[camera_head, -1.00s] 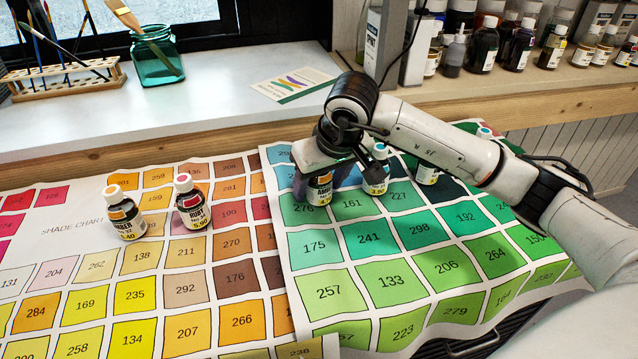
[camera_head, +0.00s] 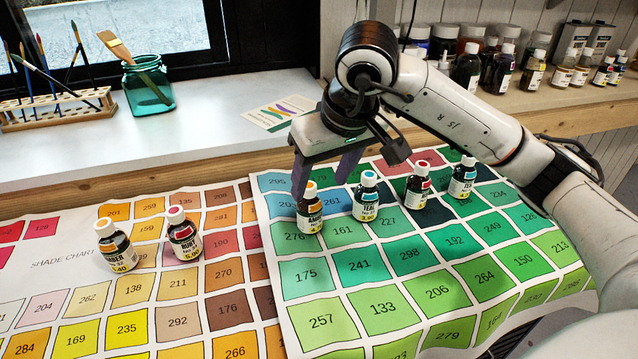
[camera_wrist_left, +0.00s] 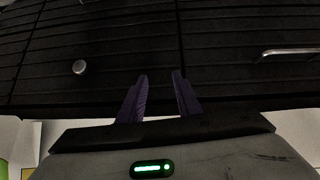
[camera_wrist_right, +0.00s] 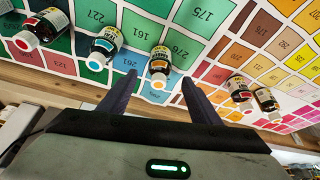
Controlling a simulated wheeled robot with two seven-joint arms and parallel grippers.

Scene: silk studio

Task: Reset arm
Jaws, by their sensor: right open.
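My right gripper (camera_head: 328,172) is open above the back of the green shade chart (camera_head: 340,290). An amber bottle with an orange cap (camera_head: 310,212) stands upright on the chart just below its fingers. In the right wrist view this bottle (camera_wrist_right: 159,65) shows between the open fingers (camera_wrist_right: 155,95), apart from them. A teal bottle with a blue cap (camera_head: 367,200) stands close to its right. My left gripper (camera_wrist_left: 161,95) shows only in the left wrist view. Its fingers are apart with nothing between them, in front of a dark slatted surface (camera_wrist_left: 120,45).
A red-capped bottle (camera_head: 417,188) and another teal bottle (camera_head: 462,180) stand farther right on the chart. An amber bottle (camera_head: 115,245) and a ruby bottle (camera_head: 184,238) stand on the orange chart (camera_head: 60,300). A glass jar (camera_head: 147,88) and brush rack (camera_head: 55,108) are on the ledge.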

